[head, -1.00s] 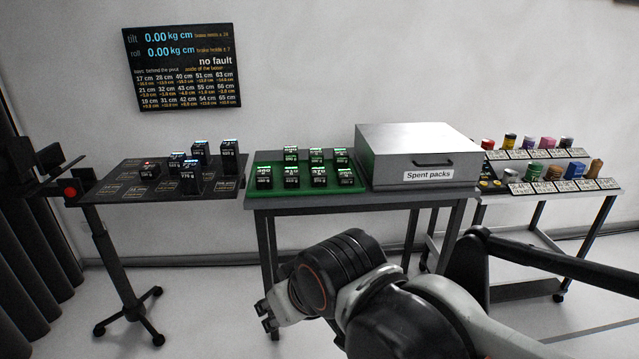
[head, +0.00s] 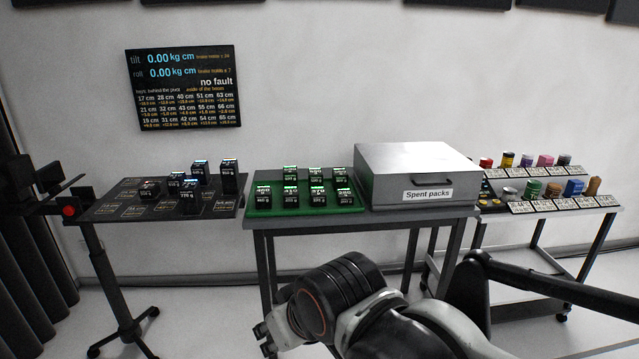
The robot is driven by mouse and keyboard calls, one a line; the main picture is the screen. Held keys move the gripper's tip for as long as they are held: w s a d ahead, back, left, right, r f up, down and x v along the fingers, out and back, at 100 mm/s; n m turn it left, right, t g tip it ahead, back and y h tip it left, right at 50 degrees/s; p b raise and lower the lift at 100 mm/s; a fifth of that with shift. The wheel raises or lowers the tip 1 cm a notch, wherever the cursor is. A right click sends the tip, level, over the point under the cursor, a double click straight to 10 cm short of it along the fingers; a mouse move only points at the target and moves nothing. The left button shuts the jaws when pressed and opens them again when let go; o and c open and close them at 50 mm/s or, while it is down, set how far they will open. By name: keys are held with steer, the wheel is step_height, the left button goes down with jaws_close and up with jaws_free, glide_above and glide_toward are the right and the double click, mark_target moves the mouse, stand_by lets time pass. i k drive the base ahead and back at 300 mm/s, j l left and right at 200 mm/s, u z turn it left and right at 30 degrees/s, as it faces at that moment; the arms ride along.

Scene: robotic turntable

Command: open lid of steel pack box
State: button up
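The steel pack box (head: 385,190) is a grey metal box with a flat lid (head: 415,156), standing on the right part of the middle table. Its lid is shut. A dark handle (head: 432,178) and a white "Spent packs" label (head: 428,194) are on its front. My gripper (head: 266,341) is at the lower left of my arm, low in front of the middle table and well apart from the box. It is small and partly hidden by my wrist, so I cannot tell whether its fingers are open.
A green tray (head: 265,210) with several black packs lies left of the box on the table (head: 380,217). A black turntable plate (head: 130,187) with packs stands further left. A cart (head: 602,200) with coloured jars stands right. A readout screen (head: 184,88) hangs behind.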

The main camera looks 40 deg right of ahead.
mark_target(389, 174)
steer(key=z, duration=1.5)
steer(key=j+z, duration=0.15)
steer(key=i+j, duration=0.3)
steer(key=j, duration=0.15)
steer(key=i+j+u, duration=0.1)
steer(key=i+j, duration=0.15)
steer(key=j, duration=0.25)
steer(key=z, duration=0.1)
steer(key=i+l, duration=0.05)
